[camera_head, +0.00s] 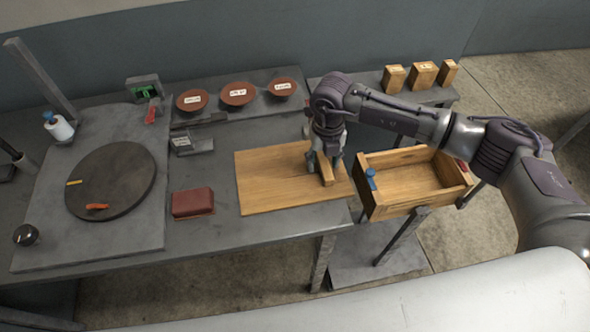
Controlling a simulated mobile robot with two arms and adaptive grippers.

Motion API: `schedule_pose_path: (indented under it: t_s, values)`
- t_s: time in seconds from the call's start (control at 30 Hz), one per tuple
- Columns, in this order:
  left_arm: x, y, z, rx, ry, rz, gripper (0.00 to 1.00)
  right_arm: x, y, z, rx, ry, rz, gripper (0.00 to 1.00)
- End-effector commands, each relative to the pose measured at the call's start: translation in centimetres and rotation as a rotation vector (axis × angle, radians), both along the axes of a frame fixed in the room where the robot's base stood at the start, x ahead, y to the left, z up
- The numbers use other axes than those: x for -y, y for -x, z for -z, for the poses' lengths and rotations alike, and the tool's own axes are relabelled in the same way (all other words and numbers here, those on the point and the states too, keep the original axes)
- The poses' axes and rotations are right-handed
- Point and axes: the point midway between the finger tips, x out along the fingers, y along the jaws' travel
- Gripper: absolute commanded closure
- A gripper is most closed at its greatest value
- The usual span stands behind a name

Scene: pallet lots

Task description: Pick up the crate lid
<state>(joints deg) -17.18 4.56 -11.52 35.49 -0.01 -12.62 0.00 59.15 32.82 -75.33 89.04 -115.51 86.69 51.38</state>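The crate lid (262,188) is a flat, light wooden board with a raised wooden bar as its handle (327,175). It lies on the grey table, near the table's right end. My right gripper (325,163) is pointed down over the handle, with one finger on each side of it. I cannot tell whether the fingers press on the bar. The open wooden crate (392,208) stands just right of the lid, with a blue item (371,179) at its left rim. My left gripper is not in view.
A dark red box (193,203) sits left of the lid. A dark round disc (110,181) is farther left. Three brown labelled bowls (238,94) and three wooden blocks (423,75) stand at the back. A small labelled stand (194,143) is behind the red box.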

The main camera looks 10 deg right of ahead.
Motion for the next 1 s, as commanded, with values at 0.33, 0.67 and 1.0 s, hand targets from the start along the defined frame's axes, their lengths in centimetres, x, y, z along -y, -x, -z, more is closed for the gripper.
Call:
schedule_pose_path:
  t_s: [0.33,0.67,1.0]
  values:
    - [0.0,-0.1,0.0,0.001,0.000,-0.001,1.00,0.0,0.0,0.0,-0.001,0.000,0.000,1.00]
    - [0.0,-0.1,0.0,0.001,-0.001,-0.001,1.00,0.0,0.0,0.0,-0.001,-0.001,0.000,1.00]
    - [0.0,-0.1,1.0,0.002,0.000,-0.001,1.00,-0.1,-0.1,-2.3,0.005,-0.003,0.000,1.00]
